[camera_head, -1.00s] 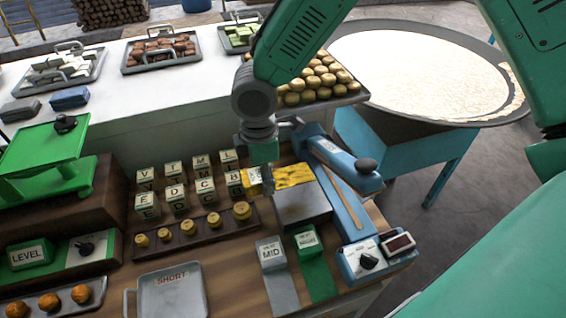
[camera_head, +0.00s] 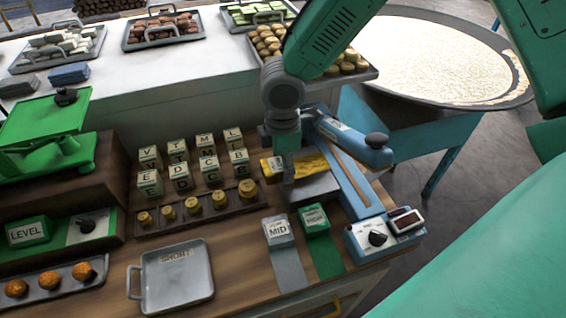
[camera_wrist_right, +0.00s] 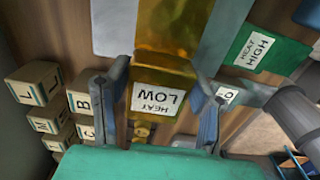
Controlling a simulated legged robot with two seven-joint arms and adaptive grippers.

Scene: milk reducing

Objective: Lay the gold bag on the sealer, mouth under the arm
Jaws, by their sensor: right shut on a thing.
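My right gripper (camera_head: 287,176) is shut on the gold bag (camera_head: 309,163), near the end with the white label. In the right wrist view, the gripper (camera_wrist_right: 163,112) has one finger on each side of the "HEAT LOW" label, and the gold bag (camera_wrist_right: 165,40) stretches away from it. The blue sealer (camera_head: 345,182) stands at the right edge of the table. Its arm (camera_head: 350,142) has a black knob. The bag lies across and over the grey bed (camera_head: 316,189), its far end close to the sealer's arm. I cannot tell whether the mouth is under it. My left gripper is not in view.
A grey "MID" bag (camera_head: 285,262) and a green "HIGH" bag (camera_head: 325,252) lie in front of the sealer. Several letter blocks (camera_head: 180,178) and a rack of gold weights (camera_head: 193,207) stand to the left. A grey "SHORT" tray (camera_head: 178,280) lies in front.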

